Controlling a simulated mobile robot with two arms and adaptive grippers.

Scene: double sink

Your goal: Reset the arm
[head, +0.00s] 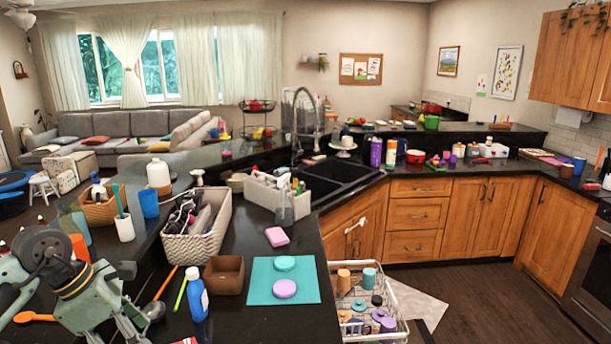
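My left arm comes in at the lower left corner. Its gripper (133,298) is over the near left counter. Its two dark fingertips stand apart, with nothing seen held between them. Counter items show just beyond it: a ladle with an orange handle (165,283), a green stick (180,294) and a blue bottle with a white cap (197,297). My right arm and gripper are not in view.
A woven basket (197,240), a brown box (224,274) and a teal mat (262,283) with round pieces crowd the near counter. A white dish rack (394,301) stands beyond its right edge. The double sink (340,175) is farther back. Open floor (480,290) lies right.

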